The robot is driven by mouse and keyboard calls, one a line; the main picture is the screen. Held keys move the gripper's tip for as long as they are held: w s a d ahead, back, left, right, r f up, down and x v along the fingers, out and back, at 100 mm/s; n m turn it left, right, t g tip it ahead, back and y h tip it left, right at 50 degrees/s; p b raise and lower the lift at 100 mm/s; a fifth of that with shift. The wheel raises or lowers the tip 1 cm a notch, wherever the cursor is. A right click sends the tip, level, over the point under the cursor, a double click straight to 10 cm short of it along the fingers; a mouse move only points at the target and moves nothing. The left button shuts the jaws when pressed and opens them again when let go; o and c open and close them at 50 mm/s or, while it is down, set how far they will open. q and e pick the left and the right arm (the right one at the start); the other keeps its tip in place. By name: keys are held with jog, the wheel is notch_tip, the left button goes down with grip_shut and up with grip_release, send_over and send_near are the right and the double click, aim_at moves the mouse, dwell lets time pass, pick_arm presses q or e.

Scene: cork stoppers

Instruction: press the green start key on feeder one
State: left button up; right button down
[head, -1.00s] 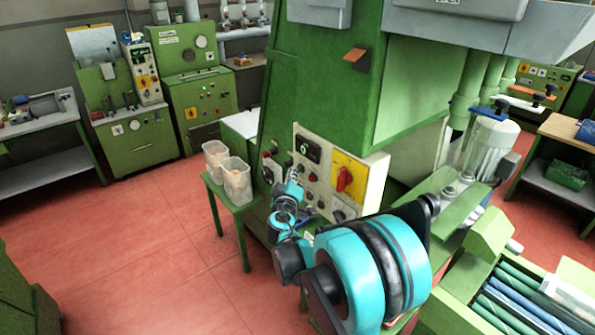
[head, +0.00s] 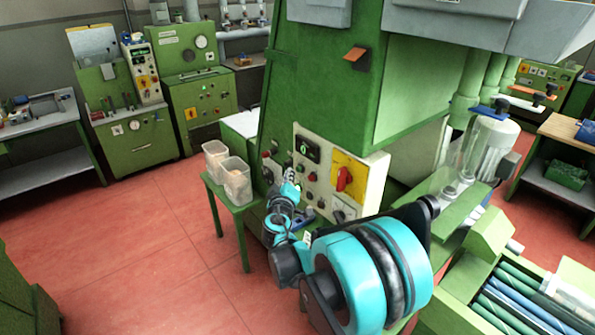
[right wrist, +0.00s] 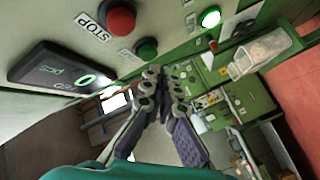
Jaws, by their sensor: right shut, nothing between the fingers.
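The white control panel (head: 375,185) of the green machine carries a dark display and a red switch on a yellow plate. In the right wrist view, a green button (right wrist: 146,50) sits beside the red STOP button (right wrist: 121,20) and the dark display (right wrist: 60,75). A lit green button or lamp (right wrist: 210,18) is farther right. My right gripper (head: 289,177) is shut and empty at the panel's left side; its fingertips (right wrist: 165,73) appear just below the green button. I cannot tell whether they touch it. My left gripper is out of view.
A small green table (head: 225,195) with two clear bins (head: 236,180) stands left of the panel. A conveyor with rollers (head: 515,300) is at the lower right. Green cabinets (head: 200,105) stand along the back wall. The red floor (head: 130,240) at left is clear.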

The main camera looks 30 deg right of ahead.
jog(key=shift+a, duration=0.15)
jog(key=shift+s+a, duration=0.2)
jog(key=shift+a, duration=2.25)
